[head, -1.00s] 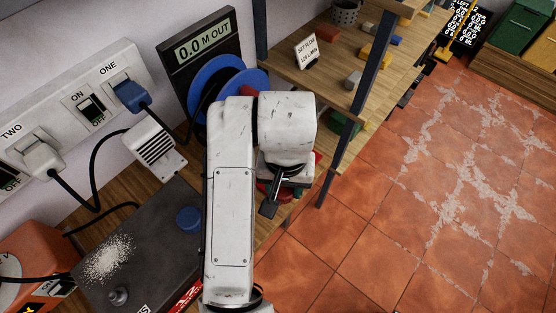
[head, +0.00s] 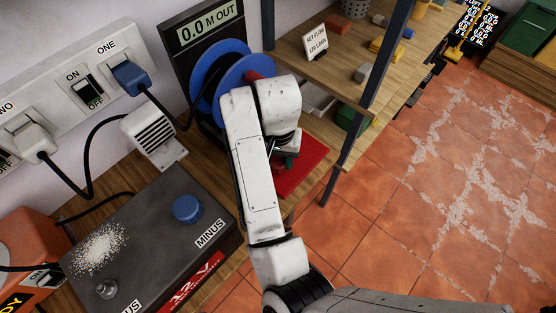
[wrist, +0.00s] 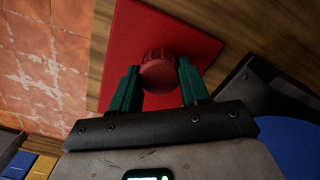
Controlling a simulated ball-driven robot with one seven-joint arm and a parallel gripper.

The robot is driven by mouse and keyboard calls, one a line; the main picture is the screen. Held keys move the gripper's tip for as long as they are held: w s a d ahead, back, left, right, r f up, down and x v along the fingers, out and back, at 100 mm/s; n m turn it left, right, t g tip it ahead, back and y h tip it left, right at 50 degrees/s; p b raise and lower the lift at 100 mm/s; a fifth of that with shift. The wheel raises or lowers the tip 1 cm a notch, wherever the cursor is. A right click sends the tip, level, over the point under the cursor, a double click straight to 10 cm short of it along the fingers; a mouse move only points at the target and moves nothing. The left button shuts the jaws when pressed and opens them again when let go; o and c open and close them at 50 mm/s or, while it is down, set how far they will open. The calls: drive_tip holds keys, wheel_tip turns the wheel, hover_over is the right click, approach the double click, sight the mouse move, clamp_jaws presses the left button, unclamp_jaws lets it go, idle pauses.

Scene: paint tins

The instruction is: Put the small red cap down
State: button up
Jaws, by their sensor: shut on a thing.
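The small red cap (wrist: 159,72) is between the two green fingers of my gripper (wrist: 160,82) in the wrist view. The fingers are shut on its sides. A flat red mat (wrist: 125,40) lies on the wooden surface beyond the cap. I cannot tell whether the cap touches it. In the head view my gripper (head: 286,160) points down over the left part of the red mat (head: 302,172). The cap is hidden there behind my arm.
A blue cable reel (head: 222,75) stands behind my arm, next to the meter. A black box with a blue cap (head: 187,209) is at the left. A shelf with a dark post (head: 371,80) stands close on the right. The mat's right part is bare.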

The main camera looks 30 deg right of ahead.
sight(278, 160)
drive_tip(key=shift+f, duration=0.4)
drive_tip(key=shift+f, duration=0.15)
drive_tip(key=o, duration=1.2)
wheel_tip(278, 160, up, 12)
drive_tip(key=p, duration=0.3)
drive_tip(key=shift+r+p, duration=0.2)
drive_tip(key=shift+p, duration=0.1)
